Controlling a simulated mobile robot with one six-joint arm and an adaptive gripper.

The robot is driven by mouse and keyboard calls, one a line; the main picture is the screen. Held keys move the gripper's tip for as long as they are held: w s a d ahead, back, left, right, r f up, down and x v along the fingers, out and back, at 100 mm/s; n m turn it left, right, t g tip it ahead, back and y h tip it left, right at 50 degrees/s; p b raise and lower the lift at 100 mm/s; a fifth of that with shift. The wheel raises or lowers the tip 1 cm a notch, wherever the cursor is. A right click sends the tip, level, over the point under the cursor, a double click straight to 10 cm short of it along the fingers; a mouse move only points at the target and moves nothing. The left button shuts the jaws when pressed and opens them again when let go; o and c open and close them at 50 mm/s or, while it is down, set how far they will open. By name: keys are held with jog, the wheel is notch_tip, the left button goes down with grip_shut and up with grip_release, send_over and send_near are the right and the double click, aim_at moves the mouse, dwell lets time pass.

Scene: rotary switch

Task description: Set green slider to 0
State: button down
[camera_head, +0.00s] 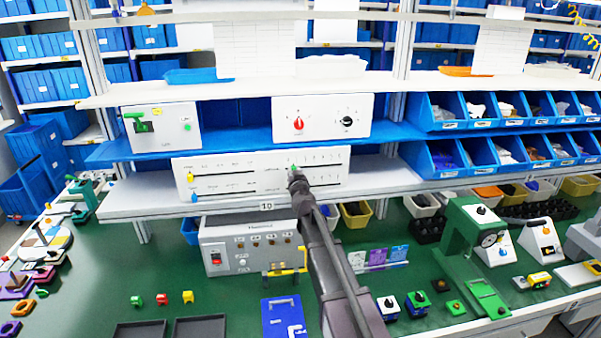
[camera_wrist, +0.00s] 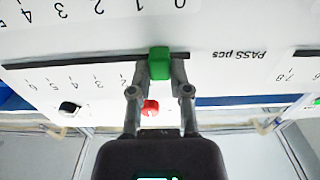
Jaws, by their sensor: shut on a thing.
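The white slider panel (camera_head: 262,190) stands on the shelf, with horizontal slots. The small green slider (camera_head: 294,168) is near the left end of the upper right slot; it also shows in the wrist view (camera_wrist: 159,63). My gripper (camera_head: 294,174) is in front of the panel, with its two fingers (camera_wrist: 160,72) closed on either side of the green slider. In the wrist view, which is turned upside down, the scale beside its slot shows marks from 2 upward to the left. The lower marks are hidden behind the fingers, so the exact setting cannot be read.
A yellow slider (camera_head: 190,177) and a blue slider (camera_head: 194,198) sit at the panel's left. A white box with a red knob (camera_head: 298,124) and a black knob (camera_head: 347,122) stands above. A grey instrument (camera_head: 225,245) is below, beside my arm. Blue bins (camera_head: 455,165) are to the right.

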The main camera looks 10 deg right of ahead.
jog(key=shift+a, duration=1.05)
jog(key=c, duration=0.6)
grip_release()
jog(key=shift+a, duration=0.2)
jog(key=shift+o, duration=0.2)
jog(key=shift+d, duration=0.15)
jog(key=shift+s, duration=0.15)
jog(key=s, duration=1.1)
jog(key=shift+s, duration=0.35)
